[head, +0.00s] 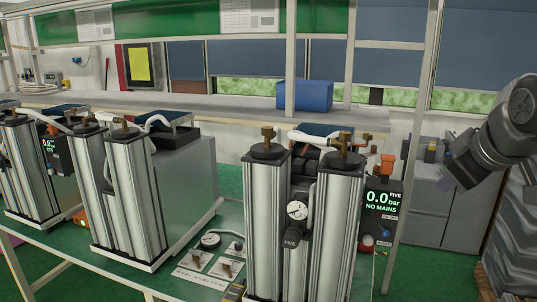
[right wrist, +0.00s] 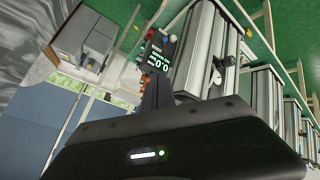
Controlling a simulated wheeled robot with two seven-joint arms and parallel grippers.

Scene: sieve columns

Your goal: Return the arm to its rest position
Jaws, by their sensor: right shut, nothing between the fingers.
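My right arm comes in at the right edge of the head view, raised and bent. Its gripper (head: 449,170) is at the arm's lower left end, in front of the grey cabinets and clear of the bench. In the right wrist view the dark fingers (right wrist: 154,88) are together with nothing between them. They overlap the display in the picture without visible contact. My left arm and gripper are not in view.
Sieve columns (head: 336,235) stand on the green bench (head: 225,222), with a display (head: 381,203) reading "0.0 bar NO MAINS" beside them. More column units (head: 125,195) stand left. Grey cabinets (head: 425,215) and a frame post (head: 408,150) are near my right arm.

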